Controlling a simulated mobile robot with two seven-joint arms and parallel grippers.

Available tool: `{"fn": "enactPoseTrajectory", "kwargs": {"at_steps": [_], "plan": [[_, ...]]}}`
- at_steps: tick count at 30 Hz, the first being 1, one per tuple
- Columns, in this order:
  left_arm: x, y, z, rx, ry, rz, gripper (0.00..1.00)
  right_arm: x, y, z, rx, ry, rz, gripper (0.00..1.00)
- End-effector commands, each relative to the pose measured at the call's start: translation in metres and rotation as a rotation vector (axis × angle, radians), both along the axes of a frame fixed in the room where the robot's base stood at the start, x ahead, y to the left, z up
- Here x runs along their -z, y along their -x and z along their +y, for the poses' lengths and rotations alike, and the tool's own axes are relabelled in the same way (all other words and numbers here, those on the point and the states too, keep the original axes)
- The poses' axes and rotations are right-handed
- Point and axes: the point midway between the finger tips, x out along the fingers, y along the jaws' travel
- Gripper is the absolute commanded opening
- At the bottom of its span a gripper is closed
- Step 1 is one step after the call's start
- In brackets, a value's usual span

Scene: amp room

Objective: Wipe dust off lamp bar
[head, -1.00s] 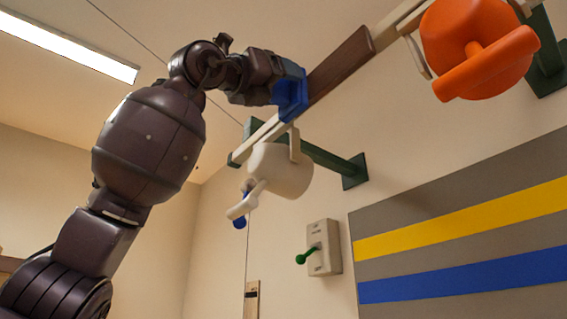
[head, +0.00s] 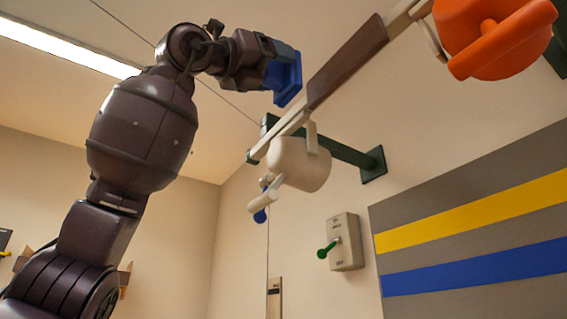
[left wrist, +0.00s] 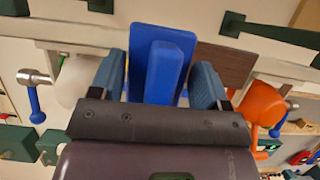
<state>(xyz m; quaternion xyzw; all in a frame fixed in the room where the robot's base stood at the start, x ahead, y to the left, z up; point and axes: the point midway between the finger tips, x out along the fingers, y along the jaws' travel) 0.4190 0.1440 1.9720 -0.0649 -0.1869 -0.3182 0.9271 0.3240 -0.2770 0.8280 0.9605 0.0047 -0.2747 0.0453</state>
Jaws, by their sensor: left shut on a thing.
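The lamp bar (head: 284,132) is a long cream rail that slopes up to the right overhead. A dark brown stretch (head: 347,62) covers its middle and also shows in the left wrist view (left wrist: 222,65). My left gripper (head: 266,74) is shut on a blue block-shaped wiper (head: 288,80), seen between the fingers in the left wrist view (left wrist: 160,70). The wiper is just left of the bar, with a visible gap between them. My right gripper is not in view.
A white lamp (head: 300,165) and an orange lamp (head: 490,40) hang from the bar. A green bracket (head: 345,153) joins it to the wall. A grey switch box (head: 346,242) with a green lever is below. A striped panel (head: 480,220) is at right.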

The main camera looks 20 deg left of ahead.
Motion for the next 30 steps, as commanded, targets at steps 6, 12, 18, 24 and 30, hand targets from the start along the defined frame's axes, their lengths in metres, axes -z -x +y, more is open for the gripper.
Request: {"fn": "enactPoseTrajectory", "kwargs": {"at_steps": [6, 12, 18, 24, 30], "plan": [[0.000, 0.009, 0.006, 0.001, 0.000, -0.002, 0.51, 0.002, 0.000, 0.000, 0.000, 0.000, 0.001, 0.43], [0.000, 0.009, 0.006, 0.001, 0.000, -0.002, 0.51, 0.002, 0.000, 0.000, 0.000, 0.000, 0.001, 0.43], [0.000, 0.014, 0.011, 0.000, 0.002, -0.004, 0.51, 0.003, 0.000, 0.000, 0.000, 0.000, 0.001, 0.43], [0.000, 0.026, 0.020, 0.000, 0.001, -0.003, 0.51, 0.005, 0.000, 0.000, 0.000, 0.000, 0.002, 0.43], [0.000, 0.032, 0.025, 0.001, 0.001, -0.002, 0.51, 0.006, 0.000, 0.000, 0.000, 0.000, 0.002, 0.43]]}}
